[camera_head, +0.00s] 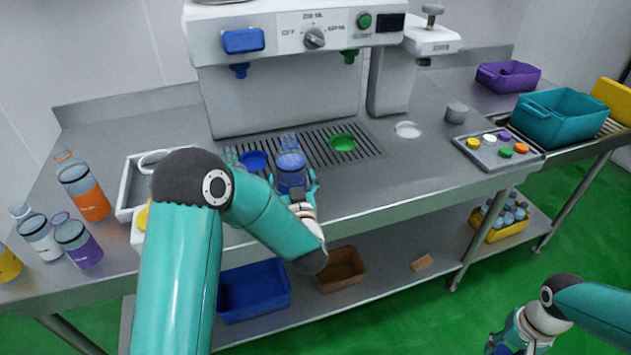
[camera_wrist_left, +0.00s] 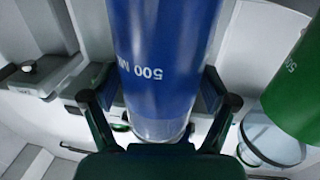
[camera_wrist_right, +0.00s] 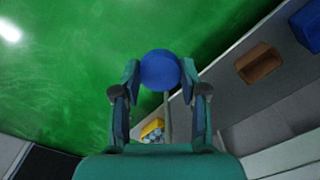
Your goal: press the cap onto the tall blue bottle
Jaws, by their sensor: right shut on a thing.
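The tall blue bottle (camera_head: 291,172) stands upright at the front of the drain grille, with its clear neck uncapped. My left gripper (camera_head: 300,194) has its fingers on either side of it. In the left wrist view the blue bottle (camera_wrist_left: 165,60) fills the space between the spread fingers (camera_wrist_left: 158,105), and a narrow gap shows on the left side. My right gripper (camera_wrist_right: 159,90) is shut on a round blue cap (camera_wrist_right: 159,69), held over the green floor. In the head view the right gripper (camera_head: 510,343) is at the lower right, and the cap is hard to make out there.
A green bottle (camera_wrist_left: 297,95) stands close beside it. The drink machine (camera_head: 300,40) is behind. A blue disc (camera_head: 253,160) and a green disc (camera_head: 342,142) lie on the grille. A cap tray (camera_head: 470,158) is at right; several bottles, one orange-labelled (camera_head: 85,190), stand at left.

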